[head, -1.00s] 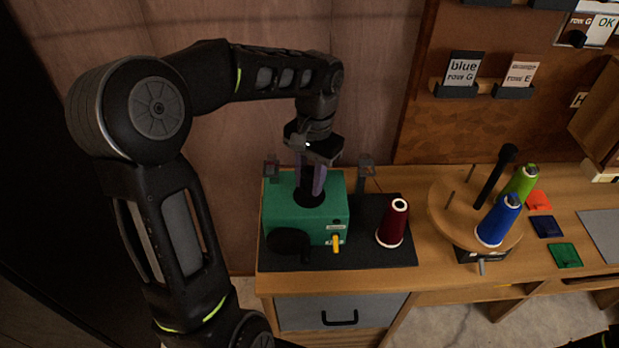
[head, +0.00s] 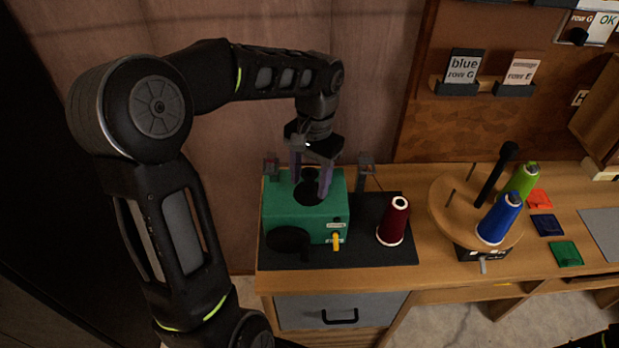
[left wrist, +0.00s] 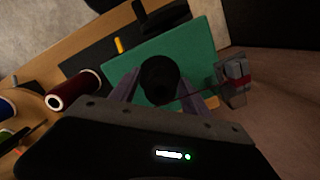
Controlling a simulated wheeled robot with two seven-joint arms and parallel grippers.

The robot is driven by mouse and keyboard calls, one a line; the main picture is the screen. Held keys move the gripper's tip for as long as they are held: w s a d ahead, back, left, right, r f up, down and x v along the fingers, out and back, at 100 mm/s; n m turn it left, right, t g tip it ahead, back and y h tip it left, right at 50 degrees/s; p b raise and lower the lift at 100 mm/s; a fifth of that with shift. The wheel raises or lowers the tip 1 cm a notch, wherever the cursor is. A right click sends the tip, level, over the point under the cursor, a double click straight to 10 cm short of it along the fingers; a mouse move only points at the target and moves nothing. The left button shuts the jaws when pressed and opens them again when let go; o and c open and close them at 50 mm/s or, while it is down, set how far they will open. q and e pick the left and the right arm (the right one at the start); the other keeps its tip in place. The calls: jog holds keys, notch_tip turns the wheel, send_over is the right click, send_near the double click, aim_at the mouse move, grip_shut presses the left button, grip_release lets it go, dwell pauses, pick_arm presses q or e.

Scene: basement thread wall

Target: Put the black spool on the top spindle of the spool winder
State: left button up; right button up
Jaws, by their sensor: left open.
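The spool winder is a green box (head: 283,212) with a yellow lever on its front; its green top also shows in the left wrist view (left wrist: 196,42). The black spool (head: 308,190) stands on the winder's top, where the spindle would be; the spindle itself is hidden. In the left wrist view the spool (left wrist: 160,78) is seen from above, between the fingers. My left gripper (head: 311,182) is open, pointing down, with one finger on each side of the spool and gaps visible.
A dark red spool (head: 394,221) stands right of the winder on the black mat (head: 385,257). Two small posts (head: 365,173) flank the winder's back. A round wooden stand (head: 449,212) further right bears blue (head: 498,219) and green (head: 522,181) spools.

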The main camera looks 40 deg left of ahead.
pick_arm(q)
jog(key=r, duration=0.5)
jog(key=w+r+p, duration=0.1)
jog(key=r, duration=0.1)
jog(key=shift+r, duration=0.4)
